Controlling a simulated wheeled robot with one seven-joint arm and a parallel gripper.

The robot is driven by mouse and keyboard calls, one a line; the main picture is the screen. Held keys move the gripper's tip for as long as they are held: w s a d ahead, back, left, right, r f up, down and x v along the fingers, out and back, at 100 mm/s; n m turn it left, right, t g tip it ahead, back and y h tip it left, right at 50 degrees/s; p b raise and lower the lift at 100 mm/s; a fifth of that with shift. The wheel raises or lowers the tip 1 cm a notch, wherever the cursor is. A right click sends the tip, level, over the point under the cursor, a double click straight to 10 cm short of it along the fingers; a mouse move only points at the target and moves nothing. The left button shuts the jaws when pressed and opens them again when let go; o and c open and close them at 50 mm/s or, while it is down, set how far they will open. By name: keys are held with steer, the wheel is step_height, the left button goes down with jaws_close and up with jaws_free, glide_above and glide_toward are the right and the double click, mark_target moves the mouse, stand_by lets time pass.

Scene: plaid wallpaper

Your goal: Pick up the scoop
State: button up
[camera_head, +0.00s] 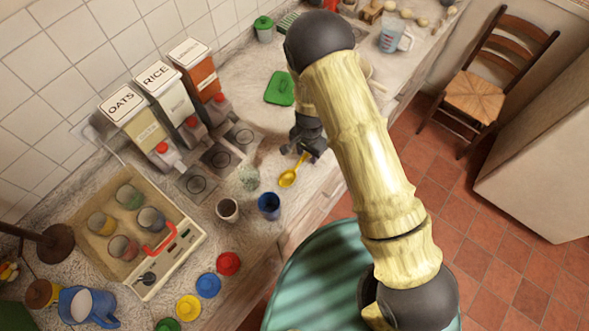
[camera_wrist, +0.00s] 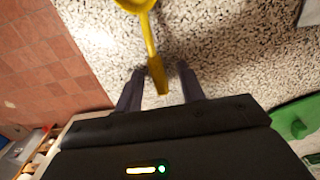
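The yellow scoop (camera_head: 289,177) lies on the speckled counter near its front edge, handle toward my gripper. In the wrist view its bowl is cut off at the top edge, and its handle (camera_wrist: 154,62) runs down between my fingers. My gripper (camera_head: 307,150) is low over the counter at the handle end. In the wrist view my gripper (camera_wrist: 160,88) is open, one finger on each side of the handle with gaps on both sides. Whether the fingertips are at the height of the handle is hard to tell.
A blue cup (camera_head: 269,206), a brown-filled cup (camera_head: 228,209) and a clear glass (camera_head: 248,177) stand close to the scoop's left. Dispensers for oats (camera_head: 137,125) and rice (camera_head: 168,104) stand by the wall. A green board (camera_head: 280,89) lies behind my gripper.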

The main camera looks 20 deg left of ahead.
steer(key=shift+c, duration=0.2)
jaws_close()
step_height(320, 180, up, 10)
steer(key=b, duration=0.2)
steer(key=shift+b, duration=0.3)
stand_by(0.5)
